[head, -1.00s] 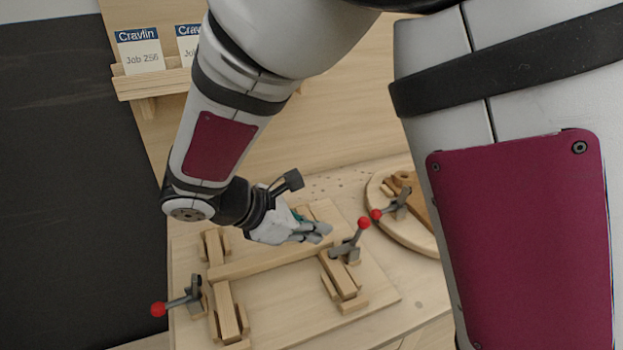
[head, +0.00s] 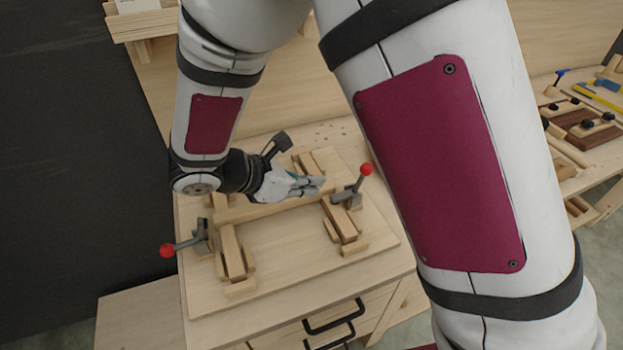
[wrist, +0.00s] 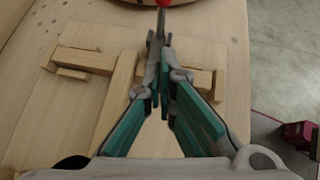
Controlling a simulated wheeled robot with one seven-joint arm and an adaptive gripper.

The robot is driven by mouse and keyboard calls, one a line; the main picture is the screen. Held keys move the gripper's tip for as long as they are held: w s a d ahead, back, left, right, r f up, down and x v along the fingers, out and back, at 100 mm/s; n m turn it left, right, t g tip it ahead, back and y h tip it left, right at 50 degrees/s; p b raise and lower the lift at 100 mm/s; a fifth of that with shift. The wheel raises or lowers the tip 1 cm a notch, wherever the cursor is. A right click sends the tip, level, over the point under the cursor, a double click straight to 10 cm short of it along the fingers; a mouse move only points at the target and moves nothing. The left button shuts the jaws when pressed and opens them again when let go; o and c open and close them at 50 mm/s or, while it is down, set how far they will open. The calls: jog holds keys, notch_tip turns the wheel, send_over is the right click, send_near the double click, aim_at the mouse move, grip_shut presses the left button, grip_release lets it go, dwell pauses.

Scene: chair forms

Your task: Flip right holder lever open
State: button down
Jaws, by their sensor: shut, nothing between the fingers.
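The right holder lever (head: 356,186) is a grey metal clamp handle with a red ball tip, at the right end of the wooden frame. It stands up, leaning slightly right in the head view. In the wrist view its grey shaft (wrist: 160,22) rises beyond the fingertips, the red ball cut by the top edge. My gripper (head: 321,183) is just left of the lever in the head view, above the frame's long bar. Its teal-padded fingers (wrist: 161,85) are shut and empty. Whether the tips touch the lever is unclear; they hide its lower part in the wrist view.
The left holder lever (head: 181,246), also red-tipped, lies low, pointing left. The frame's wooden bars and blocks sit on a pale board (head: 300,285) on the bench. A side bench (head: 590,135) with tools stands at the right. My arm covers much of the head view.

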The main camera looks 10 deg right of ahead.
aim_at(345, 196)
jog(key=x, duration=0.7)
jog(key=shift+s+p, duration=0.1)
jog(key=shift+p, duration=0.2)
jog(key=shift+w+d+r+p, duration=0.15)
jog(key=shift+w+d+p, duration=0.05)
jog(key=shift+d, duration=0.35)
jog(key=shift+w+d+r+p, duration=0.15)
jog(key=shift+w+d, duration=0.1)
jog(key=shift+d, duration=0.3)
jog(key=shift+w+d+r, duration=0.1)
jog(key=shift+w+d, duration=0.3)
jog(key=shift+d, duration=0.3)
jog(key=shift+w+d, duration=0.1)
jog(key=shift+d, duration=0.05)
jog(key=shift+r, duration=0.1)
